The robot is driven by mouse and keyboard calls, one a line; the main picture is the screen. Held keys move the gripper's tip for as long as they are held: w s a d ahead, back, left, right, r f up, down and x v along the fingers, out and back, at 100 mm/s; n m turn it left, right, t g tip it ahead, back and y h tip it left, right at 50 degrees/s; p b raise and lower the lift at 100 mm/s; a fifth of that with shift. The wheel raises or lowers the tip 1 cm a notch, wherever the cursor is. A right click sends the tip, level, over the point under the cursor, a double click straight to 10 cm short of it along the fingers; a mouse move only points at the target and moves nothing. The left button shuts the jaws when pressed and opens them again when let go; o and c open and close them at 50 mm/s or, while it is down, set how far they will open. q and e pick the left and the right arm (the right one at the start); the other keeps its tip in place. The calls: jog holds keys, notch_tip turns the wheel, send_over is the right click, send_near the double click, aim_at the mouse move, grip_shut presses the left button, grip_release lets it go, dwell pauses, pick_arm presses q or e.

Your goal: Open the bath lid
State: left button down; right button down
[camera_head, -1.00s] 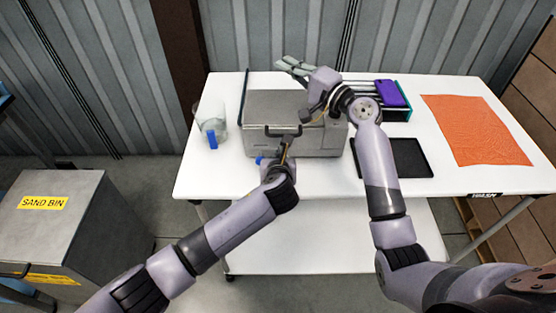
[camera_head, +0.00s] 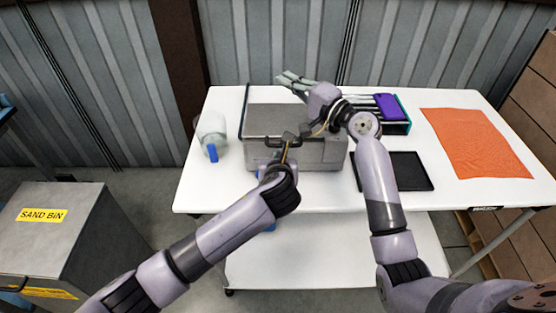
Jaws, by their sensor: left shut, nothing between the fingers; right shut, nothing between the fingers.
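The bath is a grey metal box (camera_head: 333,153) on the white table, with a flat grey lid (camera_head: 270,118) lying closed on top. A dark handle (camera_head: 262,141) sits at the lid's front edge, partly hidden by my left gripper. My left gripper (camera_head: 287,142) is shut and empty at the front of the box, its fingertips by the right part of the handle; I cannot tell whether they touch. My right gripper (camera_head: 308,134) is shut and empty just over the lid's right side, its tips close to the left gripper's.
A clear beaker (camera_head: 211,130) with a blue part stands left of the box. A rack with a purple item (camera_head: 391,106), a black tray (camera_head: 408,171) and an orange cloth (camera_head: 476,143) lie to the right. A sand bin (camera_head: 62,220) stands on the floor at left.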

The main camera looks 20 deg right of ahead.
jog(key=c, duration=2)
grip_release()
jog(key=shift+s, duration=0.1)
